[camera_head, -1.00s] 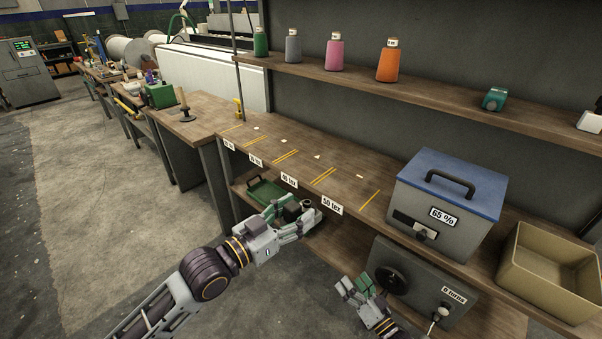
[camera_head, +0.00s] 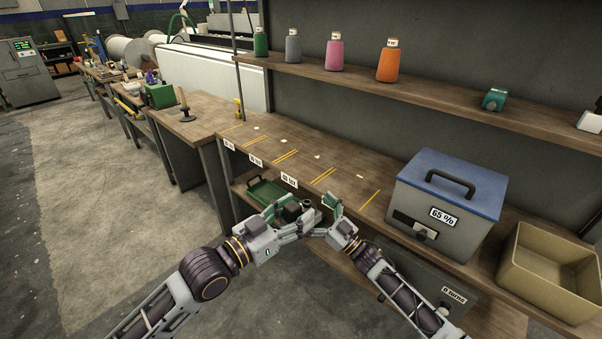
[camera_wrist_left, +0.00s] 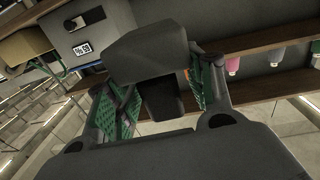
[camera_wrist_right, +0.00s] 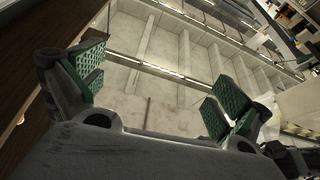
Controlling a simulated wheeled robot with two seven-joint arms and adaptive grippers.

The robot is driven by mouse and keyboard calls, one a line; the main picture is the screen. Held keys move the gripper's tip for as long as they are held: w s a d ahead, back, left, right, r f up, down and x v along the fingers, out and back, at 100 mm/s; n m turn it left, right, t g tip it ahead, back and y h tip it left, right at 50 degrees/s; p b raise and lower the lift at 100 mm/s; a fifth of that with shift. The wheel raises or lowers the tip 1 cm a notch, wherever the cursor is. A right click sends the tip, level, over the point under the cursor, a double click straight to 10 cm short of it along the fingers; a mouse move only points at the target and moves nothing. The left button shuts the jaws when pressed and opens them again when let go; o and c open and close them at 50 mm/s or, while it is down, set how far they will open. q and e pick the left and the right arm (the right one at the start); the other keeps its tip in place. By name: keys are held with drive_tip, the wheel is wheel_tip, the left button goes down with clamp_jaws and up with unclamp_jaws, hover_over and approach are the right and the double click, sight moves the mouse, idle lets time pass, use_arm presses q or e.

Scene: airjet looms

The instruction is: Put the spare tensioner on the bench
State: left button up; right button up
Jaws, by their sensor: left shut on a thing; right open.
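My left gripper (camera_head: 300,224) is shut on a dark grey block with a black part below, seemingly the tensioner (camera_wrist_left: 150,52). The tensioner also shows as a small dark shape in the head view (camera_head: 291,211), partly covered by the fingers. My left gripper holds it in front of the wooden bench (camera_head: 330,160), near the front edge. My right gripper (camera_head: 328,217) is open, close to the right of the left gripper and the held thing. In the right wrist view its green pads are wide apart with nothing between them (camera_wrist_right: 155,92).
The bench top has yellow stripes and labels; its middle is clear. A blue-lidded box (camera_head: 445,205) and a tan bin (camera_head: 552,270) stand at the right. A green tray (camera_head: 268,193) sits on the lower shelf. Cones and a teal block (camera_head: 494,99) stand on the upper shelf.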

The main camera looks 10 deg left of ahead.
drive_tip(key=a+r+n+g+y, duration=0.1)
drive_tip(key=a+r+n+g, duration=0.3)
drive_tip(key=r, duration=0.3)
drive_tip(key=a+r+n+g+y, duration=0.1)
drive_tip(key=a+r+n+g, duration=0.2)
drive_tip(key=a+r+n, duration=0.3)
drive_tip(key=a+r+n+g+y, duration=0.1)
drive_tip(key=a+r+n+g, duration=0.2)
drive_tip(key=r+n, duration=0.4)
drive_tip(key=s+a+r+n+g+h, duration=0.2)
drive_tip(key=s+n+g+h, duration=0.25)
drive_tip(key=s+n, duration=0.2)
drive_tip(key=s+a+r+n+g+h, duration=0.2)
drive_tip(key=s+a+n+g+h, duration=0.15)
drive_tip(key=s+n+g, duration=0.35)
drive_tip(key=n+t+h, duration=0.3)
drive_tip(key=t+h, duration=0.6)
drive_tip(key=h, duration=0.4)
hover_over(295, 200)
wheel_tip(295, 200, down, 2)
drive_tip(key=shift+w+d+r+h, duration=0.15)
drive_tip(key=shift+d+h, duration=0.1)
drive_tip(key=shift+d, duration=0.1)
drive_tip(key=shift+w+d+r+h, duration=0.1)
drive_tip(key=shift+d+h, duration=0.15)
drive_tip(key=shift+d, duration=0.1)
